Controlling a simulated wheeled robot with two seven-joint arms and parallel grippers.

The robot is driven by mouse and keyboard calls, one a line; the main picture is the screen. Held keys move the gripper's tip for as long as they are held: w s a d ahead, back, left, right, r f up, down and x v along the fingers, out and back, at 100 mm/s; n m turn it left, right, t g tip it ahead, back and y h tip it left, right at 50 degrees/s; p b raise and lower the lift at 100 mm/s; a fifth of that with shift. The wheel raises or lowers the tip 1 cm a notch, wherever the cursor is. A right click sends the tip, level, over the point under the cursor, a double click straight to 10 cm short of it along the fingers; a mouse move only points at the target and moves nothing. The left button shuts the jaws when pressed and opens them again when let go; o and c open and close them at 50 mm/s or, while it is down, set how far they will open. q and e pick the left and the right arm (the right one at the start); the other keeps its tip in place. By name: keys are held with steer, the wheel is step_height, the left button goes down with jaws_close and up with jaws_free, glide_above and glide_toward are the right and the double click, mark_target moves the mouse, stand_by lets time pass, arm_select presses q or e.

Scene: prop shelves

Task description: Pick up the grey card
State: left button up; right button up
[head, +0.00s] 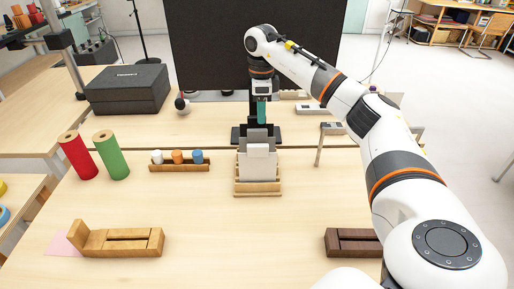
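A grey card (257,134) stands upright in a light wooden holder (258,188) in the middle of the table. Paler cards, with a small white card (258,151) at the front, stand before it and hide its lower part. My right gripper (262,122) reaches in from the right and points down, at or just behind the top of the grey card. A teal piece shows at its fingers. The cards hide part of the fingertips, so I cannot tell whether they touch the card. My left gripper is out of view.
Red (77,155) and green (111,155) cylinders and a rack of small pots (179,166) stand to the left. A wooden block (121,242) on a pink sheet (63,243) and a dark brown block (352,242) lie nearer. A black case (127,88) sits behind. The table's front middle is clear.

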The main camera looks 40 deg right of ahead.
mark_target(263, 130)
step_height(263, 130, down, 3)
steer(key=shift+f, duration=0.15)
steer(key=f+p, duration=0.1)
steer(key=f, duration=0.1)
steer(key=s+f, duration=0.1)
steer(key=f, duration=0.1)
steer(key=shift+f+p, duration=0.35)
steer(key=shift+f, duration=0.05)
steer(key=shift+w+f, duration=0.1)
steer(key=shift+f, duration=0.15)
jaws_close()
